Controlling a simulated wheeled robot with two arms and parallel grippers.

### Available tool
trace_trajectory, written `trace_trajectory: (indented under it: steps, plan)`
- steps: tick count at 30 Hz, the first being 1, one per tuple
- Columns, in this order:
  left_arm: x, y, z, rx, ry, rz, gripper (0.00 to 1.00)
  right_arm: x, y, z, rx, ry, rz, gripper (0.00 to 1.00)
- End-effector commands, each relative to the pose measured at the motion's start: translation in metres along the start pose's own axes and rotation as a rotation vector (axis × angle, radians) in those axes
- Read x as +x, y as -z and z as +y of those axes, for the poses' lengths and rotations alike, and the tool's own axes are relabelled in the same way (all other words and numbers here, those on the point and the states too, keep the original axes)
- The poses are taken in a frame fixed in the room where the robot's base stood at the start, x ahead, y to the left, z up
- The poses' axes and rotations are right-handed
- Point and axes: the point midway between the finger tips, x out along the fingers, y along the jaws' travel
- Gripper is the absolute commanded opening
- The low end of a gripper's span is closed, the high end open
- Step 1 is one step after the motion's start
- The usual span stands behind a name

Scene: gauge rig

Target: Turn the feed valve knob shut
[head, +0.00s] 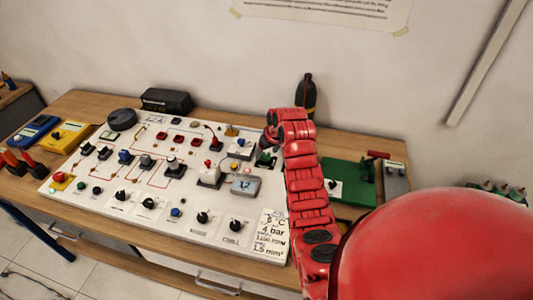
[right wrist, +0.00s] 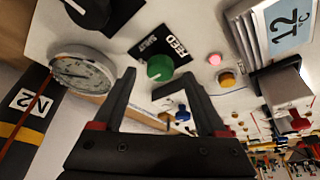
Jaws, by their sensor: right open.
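The feed valve knob is a round green knob (right wrist: 160,68) on a black plate marked FEED and SHUT in the right wrist view. In the head view its black plate with green (head: 265,158) shows just left of my right arm, partly hidden. My right gripper (right wrist: 160,80) is open. Its two fingers point toward the knob, one on each side of it in the picture, and the knob appears beyond the tips. I cannot tell any contact. In the head view the right gripper (head: 273,130) is above the panel's right part. My left gripper is not in view.
A white panel (head: 105,198) full of knobs and switches covers the bench. A display reading 12 (head: 245,185) and a round gauge (right wrist: 82,72) are close to the knob. A dark bottle (head: 306,92) stands behind. A green board (head: 350,180) lies right of my arm.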

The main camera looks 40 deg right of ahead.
Motion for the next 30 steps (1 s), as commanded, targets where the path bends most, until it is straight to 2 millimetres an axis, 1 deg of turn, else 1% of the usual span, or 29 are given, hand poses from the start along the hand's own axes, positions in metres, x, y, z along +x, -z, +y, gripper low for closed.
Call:
trace_trajectory:
  steps: [1,6,14,15,17,18,27,30]
  plan:
    - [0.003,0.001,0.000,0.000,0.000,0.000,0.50,0.003,0.001,0.000,-0.001,0.000,0.000,0.74]
    - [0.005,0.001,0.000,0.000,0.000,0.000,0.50,0.013,-0.001,0.000,-0.001,0.000,-0.001,0.74]
    - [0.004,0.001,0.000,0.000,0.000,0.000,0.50,0.015,0.000,0.000,-0.001,-0.001,0.001,0.74]
    - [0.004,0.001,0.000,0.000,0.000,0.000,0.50,0.015,0.000,0.000,-0.001,-0.001,0.001,0.71]
    - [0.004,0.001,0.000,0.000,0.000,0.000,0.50,0.015,0.000,0.000,-0.001,-0.001,0.001,0.60]
    - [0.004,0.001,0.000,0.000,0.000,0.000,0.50,0.015,0.000,0.000,-0.001,-0.001,0.001,0.53]
    - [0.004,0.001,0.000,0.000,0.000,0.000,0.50,0.015,0.000,0.000,-0.001,-0.001,0.002,0.00]
    - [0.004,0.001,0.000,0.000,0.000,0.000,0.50,0.015,0.000,0.000,0.000,-0.001,0.002,0.00]
